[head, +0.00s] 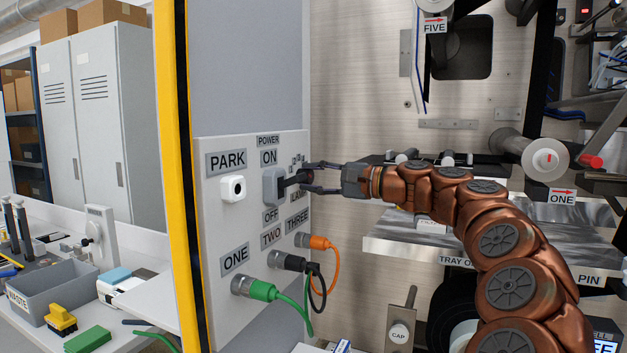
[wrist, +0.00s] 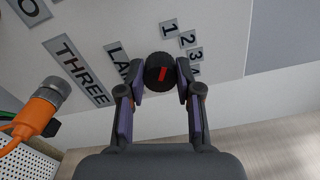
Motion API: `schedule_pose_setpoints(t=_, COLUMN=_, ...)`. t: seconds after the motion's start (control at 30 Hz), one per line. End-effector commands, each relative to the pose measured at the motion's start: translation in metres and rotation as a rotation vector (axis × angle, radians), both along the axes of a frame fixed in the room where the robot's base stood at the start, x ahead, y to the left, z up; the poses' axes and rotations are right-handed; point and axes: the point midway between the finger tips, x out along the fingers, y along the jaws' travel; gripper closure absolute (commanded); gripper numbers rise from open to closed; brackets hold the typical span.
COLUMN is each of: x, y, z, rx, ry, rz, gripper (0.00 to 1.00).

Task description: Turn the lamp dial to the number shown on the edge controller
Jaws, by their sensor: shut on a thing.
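The lamp dial (wrist: 161,72) is a dark round knob with a red mark, on the white panel beside a partly covered label starting "LA". The red mark stands close to upright in the wrist view, tilted slightly. Small number plates (wrist: 187,40) fan out at its upper right; the lower ones are partly behind a finger. My gripper (wrist: 160,84) has a finger on each side of the dial and is shut on it. In the head view my gripper (head: 303,182) reaches the panel from the right. I cannot make out the edge controller or its number with certainty.
A grey power switch (head: 272,186) is just left of the dial. Green (head: 257,290), black (head: 288,262) and orange (head: 318,242) cable plugs stick out below. A metal tray (head: 440,258) lies under my arm. A yellow post (head: 172,150) edges the panel's left.

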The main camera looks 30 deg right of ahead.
Motion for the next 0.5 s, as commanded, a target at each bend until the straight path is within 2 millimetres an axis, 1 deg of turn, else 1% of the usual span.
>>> schedule_pose_setpoints(t=0.2, x=0.0002, y=0.0008, z=-0.0011, rx=-0.001, ry=0.002, rz=0.002, gripper=1.00)
schedule_pose_setpoints(t=0.23, x=0.0002, y=0.0008, z=-0.0011, rx=-0.001, ry=0.002, rz=0.003, gripper=0.63)
schedule_pose_setpoints(t=0.43, x=0.0001, y=0.0005, z=-0.0006, rx=-0.001, ry=0.001, rz=0.001, gripper=0.42)
schedule_pose_setpoints(t=0.5, x=0.0000, y=0.0002, z=-0.0004, rx=0.000, ry=0.001, rz=0.001, gripper=0.41)
